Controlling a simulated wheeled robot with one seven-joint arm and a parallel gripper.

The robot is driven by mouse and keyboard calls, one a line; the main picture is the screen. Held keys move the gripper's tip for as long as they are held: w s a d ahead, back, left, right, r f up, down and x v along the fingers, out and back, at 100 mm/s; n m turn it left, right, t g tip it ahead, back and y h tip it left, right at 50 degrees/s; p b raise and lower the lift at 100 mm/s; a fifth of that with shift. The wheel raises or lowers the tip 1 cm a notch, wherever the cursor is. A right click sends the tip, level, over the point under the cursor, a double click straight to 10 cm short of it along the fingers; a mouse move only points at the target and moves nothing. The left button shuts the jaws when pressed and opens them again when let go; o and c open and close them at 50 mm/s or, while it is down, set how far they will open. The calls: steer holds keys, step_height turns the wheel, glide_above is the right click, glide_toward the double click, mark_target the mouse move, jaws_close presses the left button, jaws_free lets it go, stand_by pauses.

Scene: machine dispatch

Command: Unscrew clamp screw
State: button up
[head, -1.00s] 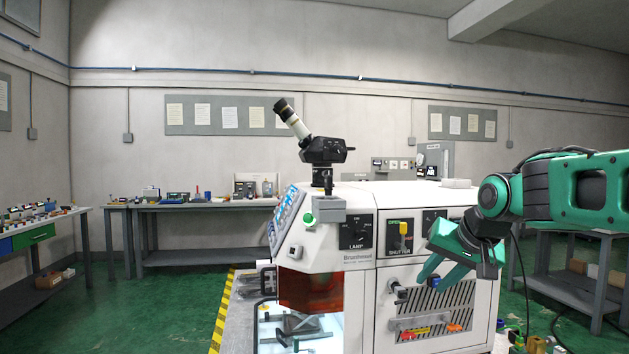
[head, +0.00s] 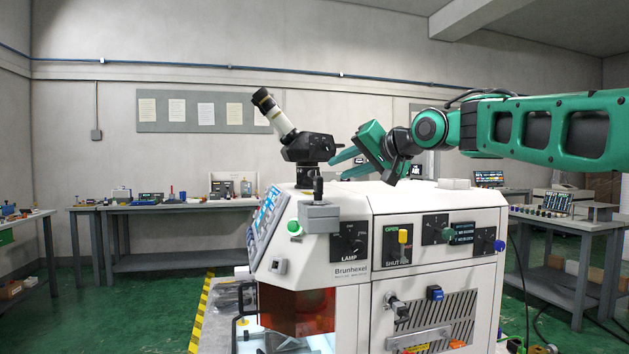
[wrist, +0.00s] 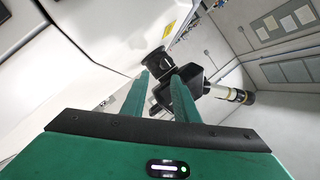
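The microscope (head: 305,148), a black head with a pale angled eyepiece tube, stands on a post above the machine's top. It also shows in the wrist view (wrist: 188,84), partly behind one finger. I cannot tell for sure which part is the clamp screw; a dark round collar (wrist: 160,58) shows at the microscope's base in the wrist view. My gripper (head: 334,164) is just right of the microscope head in the head view, fingers pointing left. In the wrist view its two green fingers (wrist: 160,76) are apart with nothing held between them.
The white machine (head: 440,205) fills the front, with a grey block and dark upright handle (head: 318,187), a green knob (head: 294,228) and front-panel switches. A workbench (head: 150,205) stands behind left. The air above the machine's right top is taken by my arm.

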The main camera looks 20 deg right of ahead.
steer(key=x, duration=0.3)
steer(key=a+x, duration=0.1)
steer(key=x, duration=0.6)
steer(key=shift+s+a, duration=0.25)
steer(key=shift+a, duration=0.15)
